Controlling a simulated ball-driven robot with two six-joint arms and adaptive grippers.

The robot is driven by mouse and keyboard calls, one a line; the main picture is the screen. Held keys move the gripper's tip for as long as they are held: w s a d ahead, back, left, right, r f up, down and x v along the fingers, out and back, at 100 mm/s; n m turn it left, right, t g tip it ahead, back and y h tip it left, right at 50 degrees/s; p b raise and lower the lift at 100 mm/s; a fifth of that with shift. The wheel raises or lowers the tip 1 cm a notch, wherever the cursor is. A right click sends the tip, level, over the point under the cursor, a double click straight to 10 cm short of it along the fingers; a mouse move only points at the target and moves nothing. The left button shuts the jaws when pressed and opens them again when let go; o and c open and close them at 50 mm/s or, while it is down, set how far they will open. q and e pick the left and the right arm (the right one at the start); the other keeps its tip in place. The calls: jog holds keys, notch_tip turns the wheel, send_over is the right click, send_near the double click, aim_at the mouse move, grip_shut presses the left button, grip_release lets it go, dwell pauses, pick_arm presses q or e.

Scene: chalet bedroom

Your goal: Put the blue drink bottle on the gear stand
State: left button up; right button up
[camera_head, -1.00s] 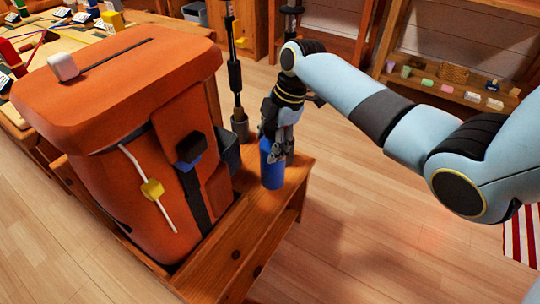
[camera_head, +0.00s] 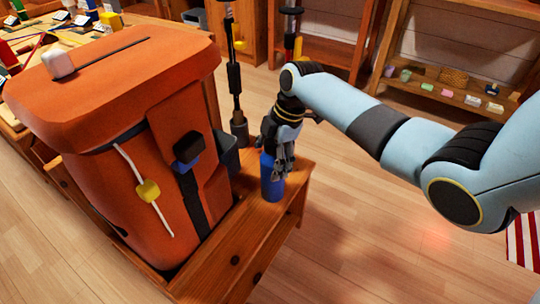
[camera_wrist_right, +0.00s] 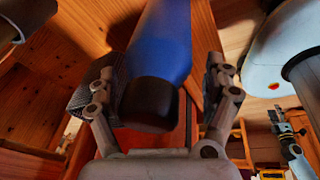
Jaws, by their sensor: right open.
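The blue drink bottle (camera_head: 270,180) appears upright at the right end of a low wooden stand (camera_head: 255,228), which looks like the gear stand. My right gripper (camera_head: 283,158) points down over the bottle, its fingers around the bottle's upper part. In the right wrist view, the bottle (camera_wrist_right: 167,45) lies between the two spread fingers of the right gripper (camera_wrist_right: 155,90), with its dark cap (camera_wrist_right: 150,104) toward the palm. The jaws are open, though I cannot tell whether a finger touches the bottle. The bottle's base contact is hard to see.
A large orange backpack (camera_head: 100,100) fills the left side of the stand. A dark bin (camera_head: 228,155) and an upright pole (camera_head: 234,80) stand behind the bottle. Shelves (camera_head: 450,90) line the back.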

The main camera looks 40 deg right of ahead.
jog(key=p+v, duration=0.4)
jog(key=v, duration=0.8)
jog(key=s+d+f+m+h, duration=0.1)
jog(key=s+f+m, duration=0.4)
jog(key=s+f, duration=0.6)
jog(key=s+d+f+m+h, duration=0.1)
jog(key=s+f+m, duration=0.5)
jog(key=f, duration=0.9)
pick_arm(q)
jog(key=r, duration=0.2)
jog(key=w+r, duration=0.1)
jog(key=r, duration=0.1)
jog(key=shift+w, duration=0.15)
pick_arm(e)
jog(key=s+a+f+m, duration=0.1)
jog(key=s+f+m, duration=0.1)
jog(key=s, duration=0.8)
jog(key=s+a+f+m+g+h, duration=0.1)
jog(key=s+f, duration=0.3)
jog(key=s, duration=0.6)
jog(key=s+a+f+m, duration=0.1)
jog(key=s+f, duration=0.3)
jog(key=s, duration=0.6)
jog(key=shift+a+m, duration=0.35)
jog(key=shift+m, duration=0.45)
